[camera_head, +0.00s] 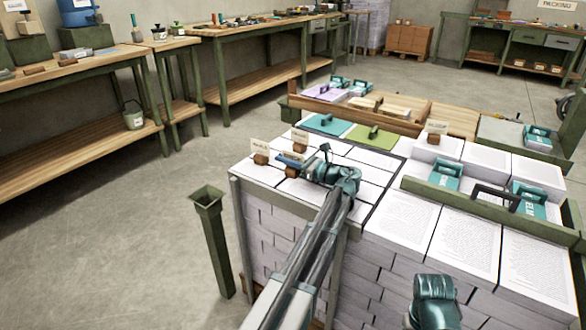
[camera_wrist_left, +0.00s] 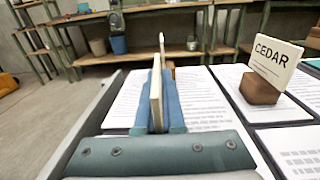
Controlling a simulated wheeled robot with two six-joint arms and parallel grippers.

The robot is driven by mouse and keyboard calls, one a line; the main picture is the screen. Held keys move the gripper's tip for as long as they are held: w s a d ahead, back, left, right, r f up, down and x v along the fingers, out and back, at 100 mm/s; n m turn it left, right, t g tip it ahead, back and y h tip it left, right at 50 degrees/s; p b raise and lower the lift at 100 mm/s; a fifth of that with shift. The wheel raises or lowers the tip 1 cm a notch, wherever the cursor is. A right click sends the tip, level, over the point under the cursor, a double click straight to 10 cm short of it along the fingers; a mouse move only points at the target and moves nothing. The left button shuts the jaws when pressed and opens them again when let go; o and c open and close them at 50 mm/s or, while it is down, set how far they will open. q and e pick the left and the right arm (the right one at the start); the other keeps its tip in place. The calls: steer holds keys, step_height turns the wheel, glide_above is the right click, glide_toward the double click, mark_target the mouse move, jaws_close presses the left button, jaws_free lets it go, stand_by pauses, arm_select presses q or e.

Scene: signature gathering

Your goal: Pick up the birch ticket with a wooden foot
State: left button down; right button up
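A cream ticket (camera_wrist_left: 156,85) stands edge-on between the blue fingers of my left gripper (camera_wrist_left: 158,105) in the left wrist view. The fingers press close on both its sides, and its lettering cannot be read. In the head view my left gripper (camera_head: 293,160) is at this ticket, whose brown wooden foot (camera_head: 292,172) shows below, at the paper stacks. The CEDAR ticket (camera_wrist_left: 270,68) stands on its own wooden foot to the right in the wrist view; it also shows in the head view (camera_head: 299,136). Another ticket (camera_head: 259,146) stands to the left.
White paper stacks (camera_head: 405,218) fill the table. Another footed ticket (camera_head: 437,128) stands farther right, near teal stamps (camera_head: 445,174). A green post (camera_head: 212,235) stands left of the stacks. Workbenches (camera_head: 85,68) line the back.

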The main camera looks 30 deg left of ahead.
arm_select(q)
steer(key=shift+r, duration=0.1)
stand_by(0.4)
steer(key=shift+r+p, duration=0.45)
steer(key=shift+p, duration=0.1)
step_height(320, 180, up, 3)
steer(key=p, duration=0.3)
steer(key=s+d, duration=0.7)
steer(key=s+d+r, duration=0.1)
steer(key=s+d, duration=0.2)
steer(key=shift+s+d+p, duration=0.15)
steer(key=shift+p, duration=0.25)
steer(key=shift+s+d, duration=0.45)
steer(key=shift+d, duration=0.15)
